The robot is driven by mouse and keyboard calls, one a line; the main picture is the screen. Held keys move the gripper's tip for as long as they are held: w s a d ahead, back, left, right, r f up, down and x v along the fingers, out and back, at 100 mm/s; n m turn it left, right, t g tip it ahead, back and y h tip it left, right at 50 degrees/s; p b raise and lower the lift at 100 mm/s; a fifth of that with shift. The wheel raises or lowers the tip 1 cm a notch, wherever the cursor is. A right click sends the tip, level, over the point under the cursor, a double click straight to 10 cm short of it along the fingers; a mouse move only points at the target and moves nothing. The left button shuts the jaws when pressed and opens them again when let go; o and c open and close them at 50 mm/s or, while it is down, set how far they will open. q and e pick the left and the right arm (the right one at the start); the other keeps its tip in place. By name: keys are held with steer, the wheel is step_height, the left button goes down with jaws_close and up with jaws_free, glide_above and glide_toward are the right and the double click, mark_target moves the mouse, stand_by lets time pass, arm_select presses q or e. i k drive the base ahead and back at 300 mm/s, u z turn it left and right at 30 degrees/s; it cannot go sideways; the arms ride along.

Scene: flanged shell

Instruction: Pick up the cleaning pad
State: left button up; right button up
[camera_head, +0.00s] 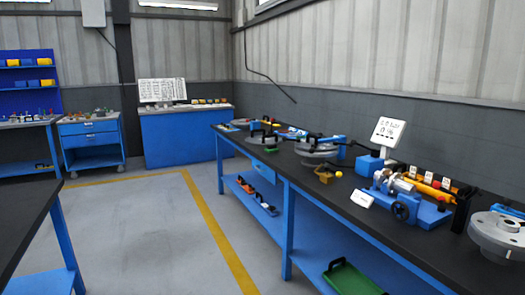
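I cannot make out a cleaning pad for certain among the small things in the head view. A small flat white piece (362,199) lies at the front edge of the long workbench (352,228) on the right, but I cannot tell what it is. Neither of my grippers shows in the view.
A blue vise-like fixture (425,210) and a grey flanged disc (498,234) stand on the bench at right. A green tray (352,279) is on its lower shelf. A dark table (25,215) is at left. The floor (155,235) between is clear.

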mark_target(271, 148)
steer(key=k, duration=0.6)
steer(key=u, duration=0.65)
steer(key=i, duration=1.85)
steer(key=u, duration=0.35)
steer(key=i, duration=2.3)
steer(key=z, duration=1.75)
steer(key=i, duration=1.1)
steer(key=z, duration=1.05)
